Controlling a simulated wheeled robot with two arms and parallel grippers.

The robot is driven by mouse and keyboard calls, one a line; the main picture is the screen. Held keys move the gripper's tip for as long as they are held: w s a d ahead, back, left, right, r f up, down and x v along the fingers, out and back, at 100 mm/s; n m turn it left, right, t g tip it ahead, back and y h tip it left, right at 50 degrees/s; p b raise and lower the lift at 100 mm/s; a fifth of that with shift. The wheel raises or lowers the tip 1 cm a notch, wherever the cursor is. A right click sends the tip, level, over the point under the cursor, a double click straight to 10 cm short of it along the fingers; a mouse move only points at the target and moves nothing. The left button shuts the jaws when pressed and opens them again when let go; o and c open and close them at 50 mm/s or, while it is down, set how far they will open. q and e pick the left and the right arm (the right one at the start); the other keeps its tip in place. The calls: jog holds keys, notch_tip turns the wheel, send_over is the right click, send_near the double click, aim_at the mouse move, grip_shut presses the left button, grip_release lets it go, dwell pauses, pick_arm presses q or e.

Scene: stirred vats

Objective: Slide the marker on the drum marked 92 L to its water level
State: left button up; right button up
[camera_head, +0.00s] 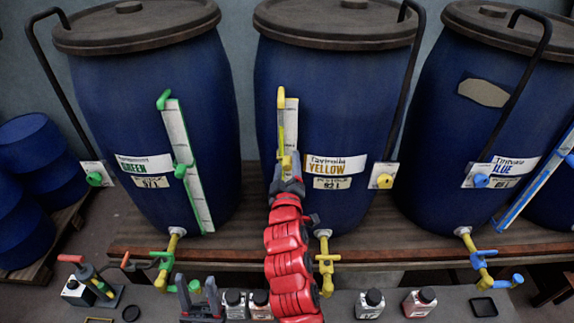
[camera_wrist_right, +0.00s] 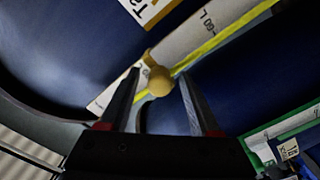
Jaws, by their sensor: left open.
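The drum marked 92 L (camera_head: 325,110) is dark blue, stands in the middle of the head view and bears a YELLOW label. The yellow marker (camera_wrist_right: 160,80) has a round knob and sits on this strip. My right gripper (camera_wrist_right: 158,75) is open, with a finger on each side of the knob and small gaps. In the head view my red right arm hides the lower gauge. My left gripper (camera_head: 196,284) is open and empty at the bottom left. I cannot make out the water level.
A GREEN drum (camera_head: 150,80) with a green marker (camera_head: 180,171) stands left, a BLUE drum (camera_head: 480,120) right. Yellow taps, such as this one (camera_head: 325,262), stick out below. Small bottles (camera_head: 370,303) stand at the front. Black stirring handles (camera_head: 402,90) rise beside the drums.

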jog(key=c, duration=0.9)
grip_shut()
jog(key=shift+r, duration=0.15)
